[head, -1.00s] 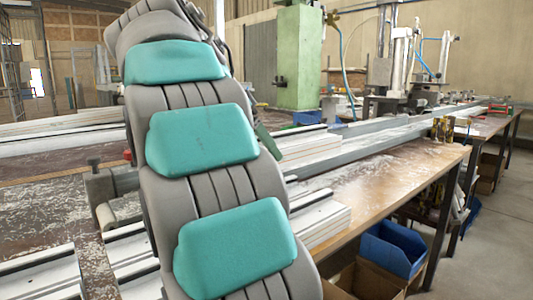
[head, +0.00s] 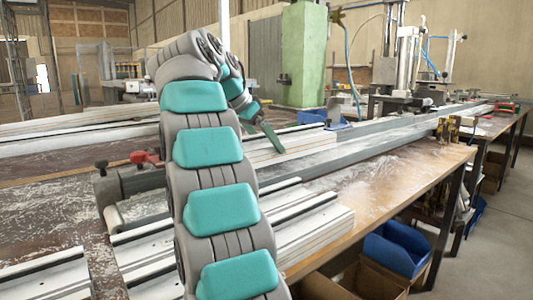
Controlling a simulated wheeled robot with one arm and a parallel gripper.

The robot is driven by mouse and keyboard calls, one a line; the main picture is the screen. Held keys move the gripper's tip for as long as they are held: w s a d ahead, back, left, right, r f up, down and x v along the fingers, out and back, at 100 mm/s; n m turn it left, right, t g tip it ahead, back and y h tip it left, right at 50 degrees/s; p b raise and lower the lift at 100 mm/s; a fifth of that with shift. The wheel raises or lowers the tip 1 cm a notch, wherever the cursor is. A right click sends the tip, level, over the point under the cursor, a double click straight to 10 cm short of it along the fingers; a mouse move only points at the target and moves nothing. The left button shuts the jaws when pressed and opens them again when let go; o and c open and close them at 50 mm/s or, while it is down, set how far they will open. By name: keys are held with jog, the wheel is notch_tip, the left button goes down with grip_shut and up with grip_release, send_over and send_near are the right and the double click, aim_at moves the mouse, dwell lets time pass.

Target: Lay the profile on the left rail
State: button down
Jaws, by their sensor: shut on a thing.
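My arm rises through the middle of the head view and bends over at the top. My gripper (head: 250,108) shows partly behind the arm, shut on a slim dark green bar (head: 269,138), which I take to be the profile. The bar slants down to the right, in front of a stack of white profiles (head: 295,147); I cannot tell whether it touches them. The fingertips are not clear. Long pale rails (head: 80,135) run along the left of the bench. Which of them is the left rail is unclear.
White grooved profiles (head: 320,222) lie in front. A long grey beam (head: 385,130) runs to the back right. A green pillar (head: 305,55) stands behind. A blue bin (head: 397,250) is below the bench.

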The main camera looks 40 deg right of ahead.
aim_at(261, 145)
jog(key=shift+s+f, duration=0.1)
jog(key=shift+f, duration=1.5)
jog(key=shift+f, duration=0.2)
grip_release()
jog(key=shift+a+r, duration=0.25)
jog(key=shift+r, duration=0.15)
jog(key=a, duration=0.3)
jog(key=w+a, duration=0.1)
jog(key=a, duration=0.7)
jog(key=shift+w+r, duration=0.25)
jog(key=shift+r, duration=0.05)
jog(key=shift+a+f, duration=0.15)
jog(key=shift+a, duration=0.5)
